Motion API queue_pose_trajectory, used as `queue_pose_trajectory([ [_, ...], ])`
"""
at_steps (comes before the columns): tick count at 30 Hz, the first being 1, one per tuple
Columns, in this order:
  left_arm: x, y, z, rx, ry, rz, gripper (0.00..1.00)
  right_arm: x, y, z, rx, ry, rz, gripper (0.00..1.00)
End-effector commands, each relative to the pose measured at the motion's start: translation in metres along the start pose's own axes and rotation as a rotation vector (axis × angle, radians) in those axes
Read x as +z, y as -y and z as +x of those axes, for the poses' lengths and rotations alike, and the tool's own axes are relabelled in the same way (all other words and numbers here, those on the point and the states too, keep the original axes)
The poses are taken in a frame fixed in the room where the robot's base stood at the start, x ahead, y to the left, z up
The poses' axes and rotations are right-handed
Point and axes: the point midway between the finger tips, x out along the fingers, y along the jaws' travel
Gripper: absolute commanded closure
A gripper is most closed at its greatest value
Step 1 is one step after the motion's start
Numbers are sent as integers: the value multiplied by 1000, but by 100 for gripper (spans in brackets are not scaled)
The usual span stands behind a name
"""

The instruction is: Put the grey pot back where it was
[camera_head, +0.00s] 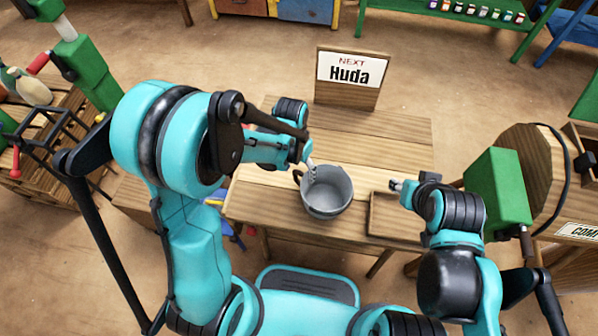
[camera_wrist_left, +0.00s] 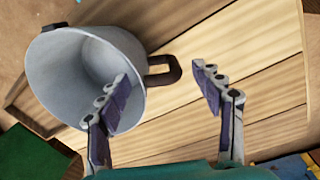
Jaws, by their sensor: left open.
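The grey pot (camera_head: 327,205) stands upright on the wooden table near its front edge, with its open mouth up and a dark handle on its left side. My left gripper (camera_head: 311,172) is open at the pot's left rear rim, by the handle. In the left wrist view the pot (camera_wrist_left: 125,50) fills the left part, and its handle (camera_wrist_left: 165,70) points toward the space between the fingers. One finger of my left gripper (camera_wrist_left: 162,100) overlaps the pot's mouth; the other is over bare table. My right gripper (camera_head: 398,186) is over the wooden tray; its jaws are too small to judge.
The wooden tray (camera_head: 380,226) lies right of the pot on the table (camera_head: 375,145). A sign reading "NEXT Huda" (camera_head: 352,72) stands at the back. The table between pot and sign is clear. A green block (camera_head: 497,188) stands beyond the table's right edge.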

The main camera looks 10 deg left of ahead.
Motion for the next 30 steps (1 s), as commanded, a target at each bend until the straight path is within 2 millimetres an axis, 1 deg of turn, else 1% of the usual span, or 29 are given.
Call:
queue_pose_trajectory([
  [1, 0, 0, -16, 0, 0, -1, 34, -5, 0, -7, 0, 0, 0, 60],
  [3, 0, 0, -33, 0, 0, -1, 34, -9, 0, -13, 0, 0, 0, 60],
  [9, 0, 0, -75, 0, 0, -1, 34, -18, 0, -25, 0, 0, 0, 60],
  [12, 0, 0, -89, 0, 0, 0, 34, -21, 0, -29, 0, 0, 0, 60],
  [19, 4, 2, -109, -8, -22, -14, 34, -22, 0, -32, 0, 0, 0, 60],
  [23, 19, 8, -134, -37, -103, -62, 34, -22, 0, -31, 0, 0, 0, 60],
  [27, 45, 16, -167, -82, -242, -144, 34, -22, 0, -31, 0, 0, 0, 60],
  [30, 65, 22, -186, -116, -347, -200, 34, -22, 0, -31, 0, 0, 0, 60],
])
